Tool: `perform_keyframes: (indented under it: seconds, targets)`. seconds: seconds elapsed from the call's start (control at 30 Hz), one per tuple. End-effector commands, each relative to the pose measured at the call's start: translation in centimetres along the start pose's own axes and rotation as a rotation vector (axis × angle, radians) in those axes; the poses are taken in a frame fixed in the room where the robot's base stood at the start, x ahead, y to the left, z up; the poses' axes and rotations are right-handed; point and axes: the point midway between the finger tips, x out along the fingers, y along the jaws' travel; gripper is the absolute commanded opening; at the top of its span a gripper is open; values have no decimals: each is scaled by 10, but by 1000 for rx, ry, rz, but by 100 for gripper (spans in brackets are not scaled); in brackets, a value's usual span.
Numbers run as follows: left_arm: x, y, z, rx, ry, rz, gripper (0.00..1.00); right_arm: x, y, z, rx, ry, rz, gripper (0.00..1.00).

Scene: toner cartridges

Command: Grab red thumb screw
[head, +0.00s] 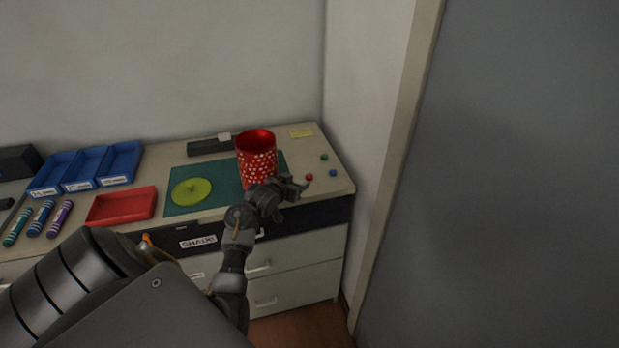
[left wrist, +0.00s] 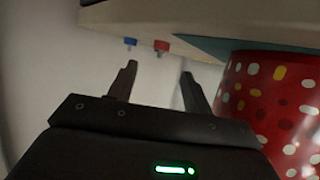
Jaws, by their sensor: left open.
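The red thumb screw (head: 309,177) is a small red knob near the right front of the desk top. It also shows in the left wrist view (left wrist: 161,46), just beyond the fingertips and between their lines. My left gripper (head: 301,184) is beside the screw at the desk's front edge, to its left in the head view. In the left wrist view my left gripper (left wrist: 158,72) has its fingers apart with nothing between them. My right gripper is not in view.
A blue screw (head: 333,173) and a green screw (head: 324,157) are close by. A red polka-dot container (head: 257,160) stands just left of my gripper on a green mat (head: 180,207), with a yellow-green disc (head: 191,191). A red tray (head: 121,206) lies left. A wall is at right.

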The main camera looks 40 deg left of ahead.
Motion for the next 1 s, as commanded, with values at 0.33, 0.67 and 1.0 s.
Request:
perform_keyframes:
  seconds: [0.33,0.67,1.0]
  targets:
    - [22,-1,0,2,0,-2,50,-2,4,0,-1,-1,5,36]
    - [53,0,-1,-2,-2,1,50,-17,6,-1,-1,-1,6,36]
    - [74,-2,2,1,-1,-2,50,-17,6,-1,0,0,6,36]
